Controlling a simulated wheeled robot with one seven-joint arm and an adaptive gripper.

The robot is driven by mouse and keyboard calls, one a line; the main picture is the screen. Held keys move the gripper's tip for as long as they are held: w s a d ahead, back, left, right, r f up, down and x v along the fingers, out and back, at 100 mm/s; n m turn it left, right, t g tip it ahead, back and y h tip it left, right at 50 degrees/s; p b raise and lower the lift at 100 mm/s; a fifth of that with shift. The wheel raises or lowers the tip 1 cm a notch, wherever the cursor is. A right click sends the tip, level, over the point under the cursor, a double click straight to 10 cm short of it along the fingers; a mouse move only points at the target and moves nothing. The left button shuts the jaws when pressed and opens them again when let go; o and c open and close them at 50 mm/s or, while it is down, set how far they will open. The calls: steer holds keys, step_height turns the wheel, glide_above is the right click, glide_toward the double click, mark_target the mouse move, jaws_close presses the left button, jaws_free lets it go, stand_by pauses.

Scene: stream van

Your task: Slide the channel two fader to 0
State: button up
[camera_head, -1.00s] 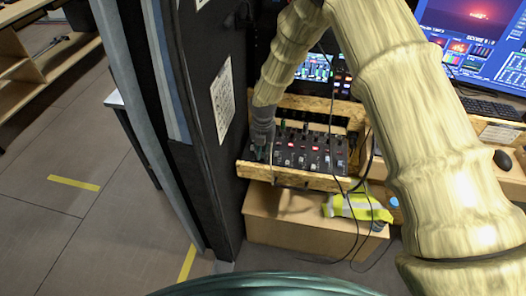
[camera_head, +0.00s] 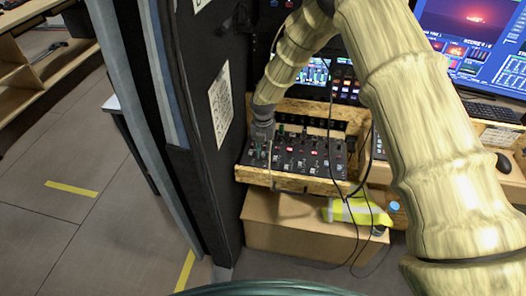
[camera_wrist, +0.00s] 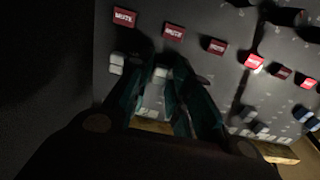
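The black mixer panel (camera_head: 312,156) sits in a wooden frame below my arm. My gripper (camera_head: 260,142) is over its left end in the head view. In the wrist view, my two dark fingers (camera_wrist: 163,82) point down at the panel with a gap between them. A pale fader cap (camera_wrist: 160,73) shows at the gap near the fingertips; I cannot tell whether they touch it. Another pale cap (camera_wrist: 117,64) is to the left of the fingers. Red mute buttons (camera_wrist: 174,31) line the panel above. Channel numbers and scale marks are too dark to read.
A dark wall panel with a paper sheet (camera_head: 221,102) stands close to the left of my gripper. Cables (camera_head: 350,165) hang over the mixer's right side. A yellow vest (camera_head: 357,211) lies on a box below. Monitors, a keyboard and a mouse (camera_head: 503,163) are to the right.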

mark_target(263, 153)
steer(key=shift+o, duration=0.4)
step_height(263, 153, up, 12)
stand_by(0.5)
stand_by(0.4)
